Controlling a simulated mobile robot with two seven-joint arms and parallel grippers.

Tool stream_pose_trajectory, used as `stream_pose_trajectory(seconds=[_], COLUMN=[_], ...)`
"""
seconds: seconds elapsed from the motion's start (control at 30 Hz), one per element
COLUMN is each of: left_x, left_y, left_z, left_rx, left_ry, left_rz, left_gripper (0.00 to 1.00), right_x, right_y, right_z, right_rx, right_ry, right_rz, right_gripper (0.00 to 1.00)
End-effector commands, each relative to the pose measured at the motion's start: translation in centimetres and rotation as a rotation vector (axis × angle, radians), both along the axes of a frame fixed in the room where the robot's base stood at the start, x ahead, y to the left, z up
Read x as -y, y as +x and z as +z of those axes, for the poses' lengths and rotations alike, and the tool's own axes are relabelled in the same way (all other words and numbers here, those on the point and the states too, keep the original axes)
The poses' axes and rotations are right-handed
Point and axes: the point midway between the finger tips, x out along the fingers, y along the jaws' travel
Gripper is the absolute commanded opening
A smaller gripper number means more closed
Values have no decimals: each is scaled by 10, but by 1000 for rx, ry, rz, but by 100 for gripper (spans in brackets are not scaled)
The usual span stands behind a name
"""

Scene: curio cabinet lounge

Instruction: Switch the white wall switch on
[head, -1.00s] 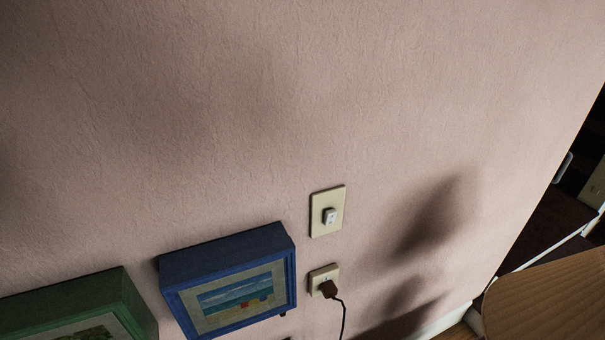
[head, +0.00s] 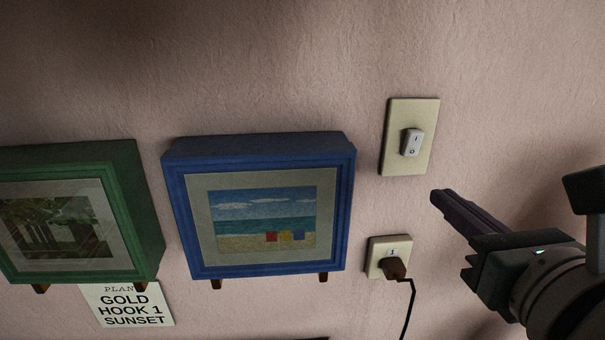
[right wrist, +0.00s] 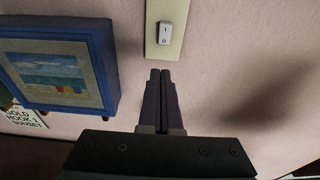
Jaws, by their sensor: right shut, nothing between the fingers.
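The white wall switch (head: 411,142) is a small rocker marked with a line above and a circle below, on a cream plate (head: 424,110) on the pink wall. It also shows at the top of the right wrist view (right wrist: 165,34). I cannot tell for certain which side of the rocker is pressed in. My right gripper (head: 437,197) is shut and empty, with its fingertips just below and right of the plate in the head view. In the right wrist view the shut fingertips (right wrist: 160,72) point at the plate's lower end. My left gripper is not in view.
A cream outlet (head: 378,245) with a dark plug (head: 394,268) and hanging cord is below the switch. A blue framed beach picture (head: 350,205) juts out to the left, with a green frame (head: 142,200) beyond it and a lettered sign (head: 128,305) below. Bare wall surrounds the plate's right side.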

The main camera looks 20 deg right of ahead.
Motion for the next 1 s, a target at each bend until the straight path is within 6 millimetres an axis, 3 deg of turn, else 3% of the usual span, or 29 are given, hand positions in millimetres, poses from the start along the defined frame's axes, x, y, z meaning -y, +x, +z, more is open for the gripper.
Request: stream_pose_trajectory(seconds=[0.33, 0.47, 0.8, 1.0], left_x=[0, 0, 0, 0], left_y=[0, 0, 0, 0], left_z=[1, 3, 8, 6], left_rx=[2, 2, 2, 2], left_ry=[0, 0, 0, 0], left_rz=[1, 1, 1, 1], left_gripper=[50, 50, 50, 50], right_x=[0, 2, 16, 21], right_y=[1, 10, 67, 90], right_z=[1, 1, -7, -11], right_rx=[0, 2, 3, 2], right_ry=[-4, -3, -2, -2], right_rz=[2, 2, 1, 1], right_gripper=[0, 0, 0, 0])
